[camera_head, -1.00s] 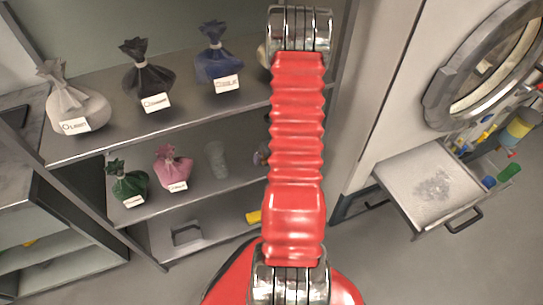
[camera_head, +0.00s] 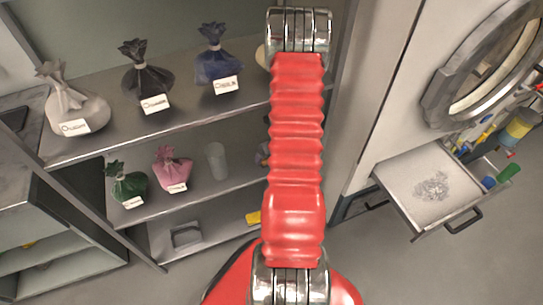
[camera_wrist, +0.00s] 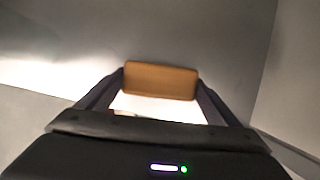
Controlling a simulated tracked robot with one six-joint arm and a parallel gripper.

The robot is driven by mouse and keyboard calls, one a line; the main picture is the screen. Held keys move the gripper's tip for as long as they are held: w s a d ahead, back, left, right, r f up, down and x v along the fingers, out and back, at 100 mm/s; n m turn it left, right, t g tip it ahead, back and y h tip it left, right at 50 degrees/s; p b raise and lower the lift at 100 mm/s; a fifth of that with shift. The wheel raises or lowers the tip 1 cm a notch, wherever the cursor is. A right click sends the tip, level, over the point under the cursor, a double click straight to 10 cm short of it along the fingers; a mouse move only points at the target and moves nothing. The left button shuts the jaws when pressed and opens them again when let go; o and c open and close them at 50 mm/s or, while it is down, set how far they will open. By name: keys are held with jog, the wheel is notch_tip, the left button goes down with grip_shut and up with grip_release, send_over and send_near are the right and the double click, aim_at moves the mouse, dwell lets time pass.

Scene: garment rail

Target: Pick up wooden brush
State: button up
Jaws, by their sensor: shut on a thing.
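In the wrist view, my gripper (camera_wrist: 160,82) is shut on a brown block-shaped thing with rounded corners, which looks like the wooden brush (camera_wrist: 160,78). It sits between the two dark fingertips. Its bristles cannot be made out from this side. In the head view my red arm fills the middle, and neither the gripper nor the brush can be seen there.
A shelf unit (camera_head: 110,118) holds tied bags: white (camera_head: 78,108), black (camera_head: 147,78), blue (camera_head: 216,66), green (camera_head: 127,186) and pink (camera_head: 173,169). A translucent cup (camera_head: 216,161) stands by the pink one. A round-doored machine (camera_head: 436,100) with a pulled-out drawer (camera_head: 405,205) is at right.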

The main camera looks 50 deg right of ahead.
jog(key=shift+r, duration=0.1)
jog(key=shift+r, duration=1.7)
jog(key=s+a, duration=0.4)
jog(key=s, duration=0.4)
jog(key=s+a, duration=0.3)
jog(key=s, duration=0.5)
jog(key=shift+s+a, duration=0.15)
jog(key=shift+a, duration=0.25)
jog(key=o, duration=0.5)
jog(key=shift+c, duration=0.2)
jog(key=c, duration=0.3)
